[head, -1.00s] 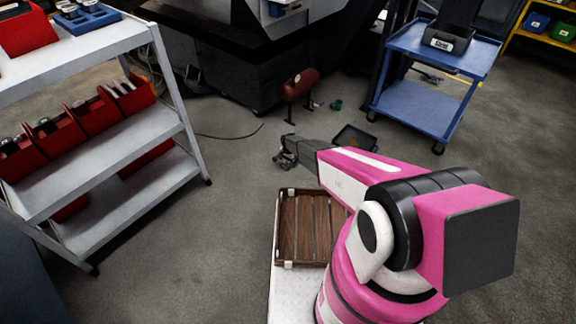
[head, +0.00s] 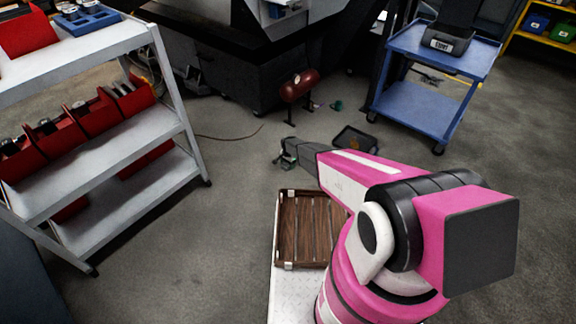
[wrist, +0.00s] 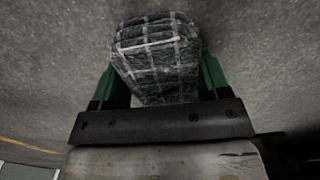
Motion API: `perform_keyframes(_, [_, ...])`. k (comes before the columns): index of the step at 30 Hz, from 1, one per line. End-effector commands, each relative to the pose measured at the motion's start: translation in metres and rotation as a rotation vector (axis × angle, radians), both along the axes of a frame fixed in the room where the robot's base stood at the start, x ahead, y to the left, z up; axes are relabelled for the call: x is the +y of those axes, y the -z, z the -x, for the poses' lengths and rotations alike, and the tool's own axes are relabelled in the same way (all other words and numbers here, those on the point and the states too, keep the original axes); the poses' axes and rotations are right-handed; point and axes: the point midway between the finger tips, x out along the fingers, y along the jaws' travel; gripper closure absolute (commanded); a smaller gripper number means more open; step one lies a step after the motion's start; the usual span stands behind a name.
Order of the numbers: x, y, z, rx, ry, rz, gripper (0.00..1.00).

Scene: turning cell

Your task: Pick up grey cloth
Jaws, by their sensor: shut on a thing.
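The grey cloth (wrist: 158,62) is a dark grey bundle with a pale check pattern in the wrist view. My gripper (wrist: 158,85) is shut on it, with a green finger against each side. In the head view my gripper (head: 287,155) is out at the end of my arm, over the floor beyond the wooden crate. The cloth is too small and too covered there to make out clearly.
The slatted wooden crate (head: 280,228) sits on a white surface beside my arm. A dark open bin (head: 355,139) is on the floor behind my arm. A grey shelf trolley (head: 120,138) stands left, a blue cart (head: 418,106) right. A red tank (head: 300,86) stands ahead.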

Motion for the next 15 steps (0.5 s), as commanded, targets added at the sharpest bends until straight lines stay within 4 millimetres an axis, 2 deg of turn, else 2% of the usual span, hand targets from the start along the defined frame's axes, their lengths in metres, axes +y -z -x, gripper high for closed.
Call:
perform_keyframes(8, [-0.001,-0.036,0.002,-0.001,0.0,-0.001,0.54])
perform_keyframes(15, [0.026,-0.067,0.044,0.0,-0.003,0.0,0.54])
